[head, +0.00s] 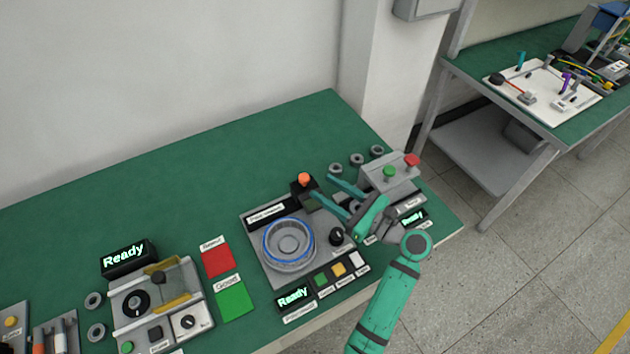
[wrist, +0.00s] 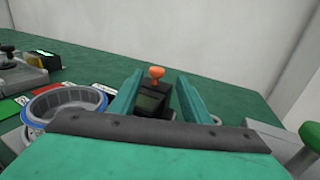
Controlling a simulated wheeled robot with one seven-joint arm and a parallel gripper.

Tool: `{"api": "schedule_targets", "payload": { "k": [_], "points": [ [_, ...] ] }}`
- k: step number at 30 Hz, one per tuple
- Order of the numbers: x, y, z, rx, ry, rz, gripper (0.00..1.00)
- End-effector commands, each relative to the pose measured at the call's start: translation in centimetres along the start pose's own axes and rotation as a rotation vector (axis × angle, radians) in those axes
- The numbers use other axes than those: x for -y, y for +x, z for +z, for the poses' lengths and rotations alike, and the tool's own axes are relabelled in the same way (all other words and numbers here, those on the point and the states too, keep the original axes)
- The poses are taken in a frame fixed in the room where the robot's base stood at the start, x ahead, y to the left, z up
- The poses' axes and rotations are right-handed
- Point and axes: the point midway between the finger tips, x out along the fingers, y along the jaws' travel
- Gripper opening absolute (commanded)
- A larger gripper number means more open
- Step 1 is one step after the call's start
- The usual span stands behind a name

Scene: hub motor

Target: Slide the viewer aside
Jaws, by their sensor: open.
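A black block with an orange knob on top, which looks like the viewer (head: 304,186), stands at the back right corner of the grey winding-station plate (head: 254,228). It also shows in the wrist view (wrist: 152,100), upright between and beyond my fingers. My gripper (head: 322,188) is open, with its two teal fingers pointing at the block from the right. In the wrist view my gripper (wrist: 160,80) has one finger on each side of the block, with nothing gripped. I cannot tell whether either finger touches it. The block's lower part is hidden by my gripper in the wrist view.
A round grey ring part with a blue rim (head: 288,243) sits on the plate left of my gripper. A grey box with green and red knobs (head: 390,175) stands close on the right. Several small rings (head: 356,159) lie behind. The green table (head: 150,200) is clear at back left.

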Motion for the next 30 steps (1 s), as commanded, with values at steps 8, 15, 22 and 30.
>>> {"api": "schedule_targets", "payload": {
  "k": [8, 15, 22, 30],
  "points": [
    [0.0, -2.8, 0.0, 0.000, 0.000, 0.000, 0.43],
    [0.0, -3.0, 0.0, 0.000, 0.000, 0.001, 0.43],
    [0.0, -3.0, 0.0, 0.001, 0.000, 0.000, 0.43],
    [0.0, -3.1, 0.0, 0.001, 0.000, -0.001, 0.43]
  ]
}}
